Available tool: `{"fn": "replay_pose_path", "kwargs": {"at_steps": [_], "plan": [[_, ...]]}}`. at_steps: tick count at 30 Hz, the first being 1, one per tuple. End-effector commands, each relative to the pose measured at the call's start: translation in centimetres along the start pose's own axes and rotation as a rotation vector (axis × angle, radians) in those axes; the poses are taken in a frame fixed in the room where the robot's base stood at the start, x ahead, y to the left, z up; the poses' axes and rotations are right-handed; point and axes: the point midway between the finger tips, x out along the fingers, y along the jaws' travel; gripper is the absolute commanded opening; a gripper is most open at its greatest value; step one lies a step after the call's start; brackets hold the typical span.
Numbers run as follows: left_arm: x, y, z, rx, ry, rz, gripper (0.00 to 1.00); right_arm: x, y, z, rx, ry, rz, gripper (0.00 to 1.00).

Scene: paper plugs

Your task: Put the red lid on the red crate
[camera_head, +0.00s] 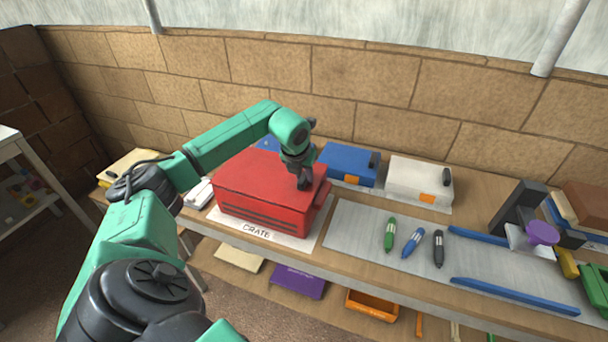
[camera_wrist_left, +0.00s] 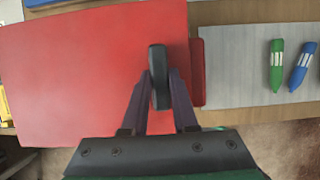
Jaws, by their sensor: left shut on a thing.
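The red lid (camera_head: 255,178) is a flat red panel over the red crate (camera_head: 262,219), whose dark-slotted front shows below it. My left gripper (camera_head: 303,182) is shut on the lid's black handle (camera_wrist_left: 158,75), near the lid's right end. In the left wrist view the lid (camera_wrist_left: 85,70) fills the left, and a strip of red crate (camera_wrist_left: 197,75) sticks out beyond its right edge. My right gripper is not in view.
The crate stands on a white sheet marked CRATE (camera_head: 258,232) on the wooden bench. Blue (camera_head: 347,163) and white (camera_head: 419,178) cases stand behind to the right. Green, blue and black pens (camera_head: 412,242) lie on a grey mat (camera_head: 350,237). A brick wall is behind.

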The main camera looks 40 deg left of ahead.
Motion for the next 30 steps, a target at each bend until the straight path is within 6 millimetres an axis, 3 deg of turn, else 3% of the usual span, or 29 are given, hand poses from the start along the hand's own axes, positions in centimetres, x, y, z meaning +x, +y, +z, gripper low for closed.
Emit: {"fn": "replay_pose_path", "kwargs": {"at_steps": [24,25,27,30], "plan": [[0.96,0.01,-0.39,0.000,-0.001,0.000,0.00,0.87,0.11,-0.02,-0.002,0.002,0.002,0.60],[0.89,0.01,-0.37,0.000,-0.001,0.000,0.38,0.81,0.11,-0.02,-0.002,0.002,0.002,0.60],[0.88,0.01,-0.37,0.000,-0.001,0.000,0.62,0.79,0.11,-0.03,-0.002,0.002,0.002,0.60],[0.89,0.01,-0.37,0.000,0.000,0.000,0.62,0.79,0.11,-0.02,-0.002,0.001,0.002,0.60]]}}
